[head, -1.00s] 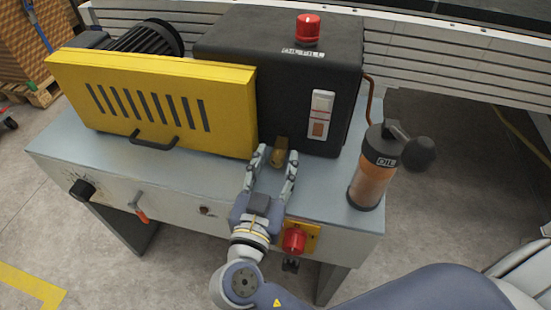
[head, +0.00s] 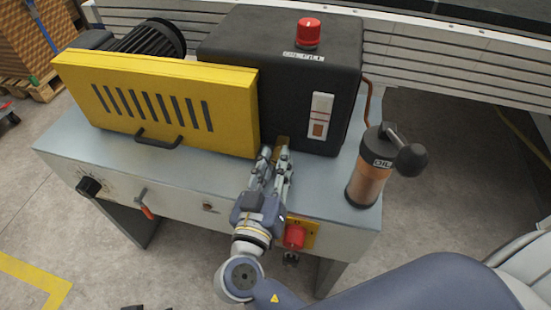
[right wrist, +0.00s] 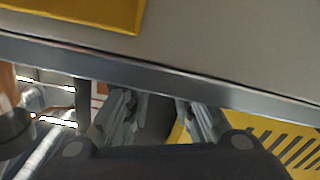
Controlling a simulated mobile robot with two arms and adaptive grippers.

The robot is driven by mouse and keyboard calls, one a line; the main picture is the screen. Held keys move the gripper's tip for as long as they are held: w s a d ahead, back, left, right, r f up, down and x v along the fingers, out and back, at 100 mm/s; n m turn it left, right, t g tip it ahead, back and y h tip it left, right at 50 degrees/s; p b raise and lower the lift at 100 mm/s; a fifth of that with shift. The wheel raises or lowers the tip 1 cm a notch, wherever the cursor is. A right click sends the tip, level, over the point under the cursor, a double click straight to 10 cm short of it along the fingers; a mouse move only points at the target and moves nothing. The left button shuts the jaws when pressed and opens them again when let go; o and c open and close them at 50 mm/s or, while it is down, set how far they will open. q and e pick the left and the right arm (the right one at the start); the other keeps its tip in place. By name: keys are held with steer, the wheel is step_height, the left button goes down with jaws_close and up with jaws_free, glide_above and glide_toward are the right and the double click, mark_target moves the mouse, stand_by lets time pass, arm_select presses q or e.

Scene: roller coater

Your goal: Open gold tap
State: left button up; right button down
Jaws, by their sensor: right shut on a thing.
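The gold tap (head: 283,143) is a small brass-coloured piece at the foot of the black box, low on its front. My right gripper (head: 275,154) reaches it from the front, its fingers close together and shut on the tap. The fingers cover much of the tap in the head view. In the right wrist view my right gripper (right wrist: 160,112) has its two fingers on either side of a dark, shadowed part; the tap's gold colour cannot be made out there. My left gripper cannot be made out.
The black box (head: 290,55) carries a red cap. A yellow slotted guard (head: 155,105) stands left of the tap. An orange oil bottle (head: 367,183) stands on the right of the machine top. A red knob (head: 295,237) is on the front panel, beside my right wrist.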

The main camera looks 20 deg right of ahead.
steer(key=c, duration=1.4)
jaws_free()
steer(key=shift+o, duration=0.2)
steer(key=v, duration=1.2)
